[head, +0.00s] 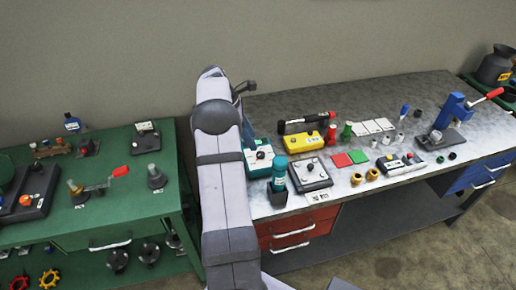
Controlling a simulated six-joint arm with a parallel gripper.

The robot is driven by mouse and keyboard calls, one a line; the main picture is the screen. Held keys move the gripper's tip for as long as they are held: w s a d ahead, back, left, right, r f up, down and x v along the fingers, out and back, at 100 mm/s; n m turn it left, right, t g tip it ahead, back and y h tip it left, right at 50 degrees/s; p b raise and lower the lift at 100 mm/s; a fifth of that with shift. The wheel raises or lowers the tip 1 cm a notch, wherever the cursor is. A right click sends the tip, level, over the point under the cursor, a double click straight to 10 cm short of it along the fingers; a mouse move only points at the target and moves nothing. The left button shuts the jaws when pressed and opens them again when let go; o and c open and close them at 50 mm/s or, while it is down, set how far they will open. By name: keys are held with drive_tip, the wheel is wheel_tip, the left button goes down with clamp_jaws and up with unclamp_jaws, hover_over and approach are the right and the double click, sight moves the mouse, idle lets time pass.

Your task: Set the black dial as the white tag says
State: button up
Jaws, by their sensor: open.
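A dark box with a pale top plate (311,173) sits near the front of the metal bench. A small dark dial (310,167) shows on that plate, but its setting is too small to read. A white tag (317,197) with dark marks lies just in front of the box; its marks are not legible. My arm rises in front of the bench's left end. The dark end of my gripper (244,90) shows beyond the upper arm, high and left of the box. It is open, apart from the dial, and partly hidden by the arm.
A teal box (258,158) and a yellow box (307,140) are behind. Red and green pads (350,158) and brass rings (364,177) lie to the right. A green table (100,210) stands at left.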

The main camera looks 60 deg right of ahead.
sight(260, 154)
drive_tip(key=shift+p+x, duration=1.2)
drive_tip(key=shift+x, duration=2.4)
drive_tip(key=shift+w, duration=0.1)
drive_tip(key=c, duration=1.1)
